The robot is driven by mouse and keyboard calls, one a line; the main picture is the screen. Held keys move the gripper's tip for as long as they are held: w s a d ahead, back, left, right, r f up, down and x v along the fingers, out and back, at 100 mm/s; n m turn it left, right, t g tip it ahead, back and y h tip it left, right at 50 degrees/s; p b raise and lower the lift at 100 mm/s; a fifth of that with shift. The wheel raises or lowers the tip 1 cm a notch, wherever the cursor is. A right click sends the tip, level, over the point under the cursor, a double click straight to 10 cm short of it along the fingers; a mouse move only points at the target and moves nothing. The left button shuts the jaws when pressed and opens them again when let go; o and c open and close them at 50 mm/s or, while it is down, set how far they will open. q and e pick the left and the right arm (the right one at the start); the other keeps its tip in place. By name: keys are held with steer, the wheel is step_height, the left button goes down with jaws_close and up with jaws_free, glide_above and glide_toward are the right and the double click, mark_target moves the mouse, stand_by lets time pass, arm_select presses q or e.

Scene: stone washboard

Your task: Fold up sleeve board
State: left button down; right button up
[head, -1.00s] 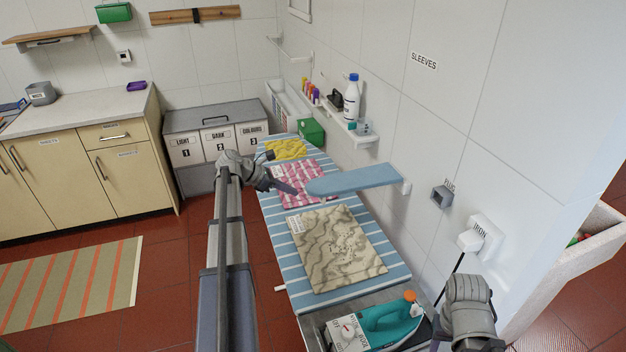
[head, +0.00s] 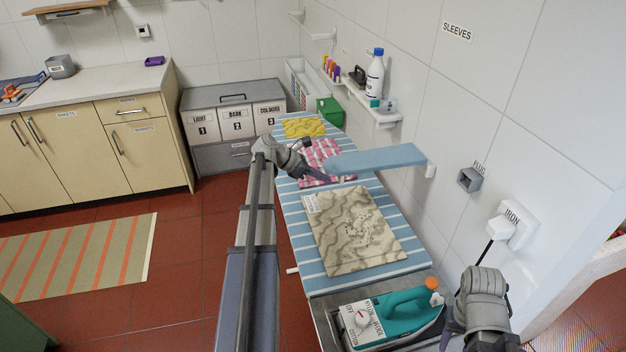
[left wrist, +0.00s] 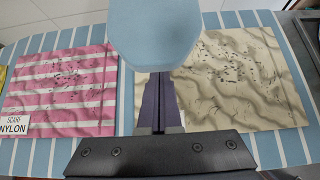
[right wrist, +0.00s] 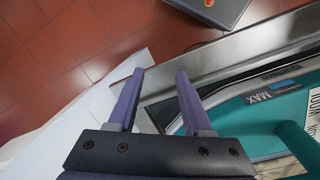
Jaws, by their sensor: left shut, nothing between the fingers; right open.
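The sleeve board (head: 380,158) is a light-blue padded board. It sticks out from the right wall below the SLEEVES label, roughly level above the ironing board (head: 315,277). Its rounded free end (left wrist: 155,35) fills the top middle of the left wrist view. My left gripper (head: 322,178) is shut and empty at this free end, its fingertips just under or at the edge; contact cannot be told. The end hides the fingertips in the left wrist view. My right gripper (right wrist: 155,82) is open and empty, beside the teal iron (head: 400,310).
A beige patterned cloth (head: 350,230), a pink striped cloth (head: 318,155) and a yellow cloth (head: 303,127) lie on the ironing board. A wall shelf (head: 380,115) holds a white bottle (head: 375,75). A grey PLUG box (head: 469,180) and the IRON socket (head: 515,225) are on the wall.

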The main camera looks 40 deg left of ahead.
mark_target(329, 165)
steer(key=shift+f, duration=0.15)
arm_select(q)
steer(key=r+p, duration=0.1)
steer(key=w+d+r+p, duration=0.1)
steer(key=p, duration=0.1)
steer(key=shift+w+r, duration=0.1)
steer(key=shift+r, duration=0.1)
arm_select(e)
step_height(329, 165, up, 3)
steer(key=shift+f, duration=0.15)
arm_select(q)
steer(key=shift+w+d+r+p, duration=0.15)
steer(key=shift+r+p, duration=0.3)
steer(key=shift+r, duration=0.05)
arm_select(e)
steer(key=shift+s+r, duration=0.1)
steer(key=shift+r, duration=0.35)
arm_select(q)
steer(key=shift+w+d, duration=0.1)
arm_select(e)
steer(key=shift+a, duration=0.1)
arm_select(q)
steer(key=shift+r+p, duration=0.3)
steer(key=shift+p, duration=0.15)
arm_select(e)
steer(key=shift+r, duration=0.45)
